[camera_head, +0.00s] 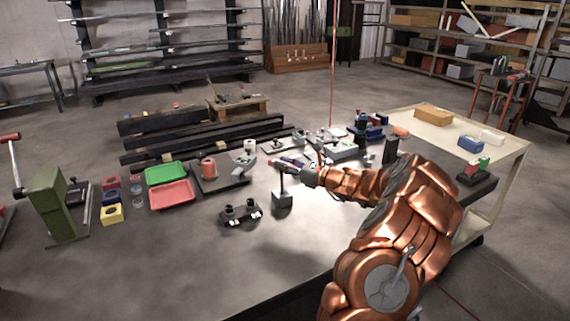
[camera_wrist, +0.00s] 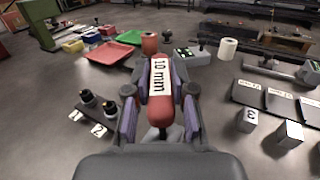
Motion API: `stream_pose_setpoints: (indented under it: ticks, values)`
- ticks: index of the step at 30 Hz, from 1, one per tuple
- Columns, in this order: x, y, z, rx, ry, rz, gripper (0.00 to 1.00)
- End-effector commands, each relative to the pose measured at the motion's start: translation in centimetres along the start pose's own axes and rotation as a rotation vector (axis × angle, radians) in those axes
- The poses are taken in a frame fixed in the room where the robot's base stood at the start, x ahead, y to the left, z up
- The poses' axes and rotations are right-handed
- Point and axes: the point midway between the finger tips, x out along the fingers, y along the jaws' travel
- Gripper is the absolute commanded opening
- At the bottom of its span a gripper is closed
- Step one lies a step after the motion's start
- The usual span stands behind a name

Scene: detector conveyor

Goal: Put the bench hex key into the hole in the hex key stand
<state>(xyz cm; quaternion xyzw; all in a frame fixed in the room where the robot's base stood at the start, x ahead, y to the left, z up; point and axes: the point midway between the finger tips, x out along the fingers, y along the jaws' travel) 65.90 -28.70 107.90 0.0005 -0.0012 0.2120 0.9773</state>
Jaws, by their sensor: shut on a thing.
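The hex key (camera_wrist: 161,88) has a red handle with a white "10 mm" label in the wrist view. My gripper (camera_wrist: 159,100) is shut on this handle, with one finger on each side. In the head view my gripper (camera_head: 306,174) is above the bench, over a small grey block (camera_head: 282,200), which looks like the hex key stand. A thin dark upright rod (camera_head: 282,181) runs down to the block. The block (camera_wrist: 174,134) is partly hidden behind the handle in the wrist view. I cannot tell whether the key's tip is in the hole.
A black fixture with two posts (camera_head: 240,215) stands left of the block. Red (camera_head: 172,195) and green (camera_head: 166,172) trays lie farther left. Numbered blocks (camera_wrist: 288,135) stand at the right in the wrist view. The bench's front left is clear.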

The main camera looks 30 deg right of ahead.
Motion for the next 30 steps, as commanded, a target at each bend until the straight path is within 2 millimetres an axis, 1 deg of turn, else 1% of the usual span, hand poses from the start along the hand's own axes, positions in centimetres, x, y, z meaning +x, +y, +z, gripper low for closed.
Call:
stream_pose_setpoints:
  ticks: [30]
  values:
    - [0.0, 0.0, -2.0, 0.000, -0.001, 0.000, 0.00]
